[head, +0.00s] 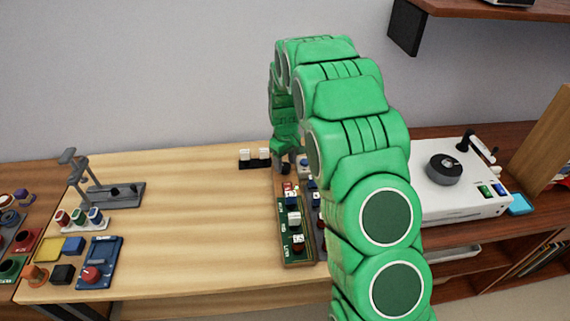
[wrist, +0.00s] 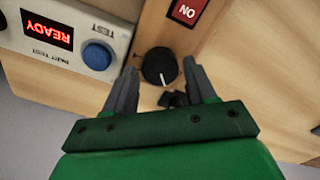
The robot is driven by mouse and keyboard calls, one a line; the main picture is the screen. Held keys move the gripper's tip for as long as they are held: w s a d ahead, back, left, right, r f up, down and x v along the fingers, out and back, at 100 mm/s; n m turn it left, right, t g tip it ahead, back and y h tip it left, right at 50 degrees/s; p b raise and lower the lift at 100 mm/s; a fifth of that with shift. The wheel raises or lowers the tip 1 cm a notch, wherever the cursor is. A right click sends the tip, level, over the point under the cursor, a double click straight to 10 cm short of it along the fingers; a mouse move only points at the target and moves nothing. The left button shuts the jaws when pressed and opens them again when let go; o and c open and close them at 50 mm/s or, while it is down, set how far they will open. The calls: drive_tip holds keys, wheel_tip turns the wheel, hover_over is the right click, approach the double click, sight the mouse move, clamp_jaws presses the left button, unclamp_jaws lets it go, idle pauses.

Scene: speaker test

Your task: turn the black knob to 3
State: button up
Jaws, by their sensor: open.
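The black knob (wrist: 160,66) is round with a white pointer line, set on a light wood-coloured panel in the wrist view. The line points toward the bottom of the picture, slightly right. No scale numbers are readable around it. My gripper (wrist: 159,72) is open, with one grey fingertip on each side of the knob. I cannot tell whether either finger touches it. In the head view my green arm reaches over the bench, and my gripper (head: 287,160) is small, pointing down at the far end of the wooden panel; the knob cannot be made out clearly there.
In the wrist view, a red ON switch (wrist: 187,10) is above the knob, and a white tester (wrist: 75,62) with a READY display and blue button is at left. A green board (head: 283,235) lies nearer on the bench. The bench's middle left (head: 180,245) is clear.

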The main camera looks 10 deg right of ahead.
drive_tip(key=shift+f, duration=0.7)
drive_tip(key=shift+c, duration=0.2)
drive_tip(key=c, duration=0.7)
drive_tip(key=shift+c, duration=0.2)
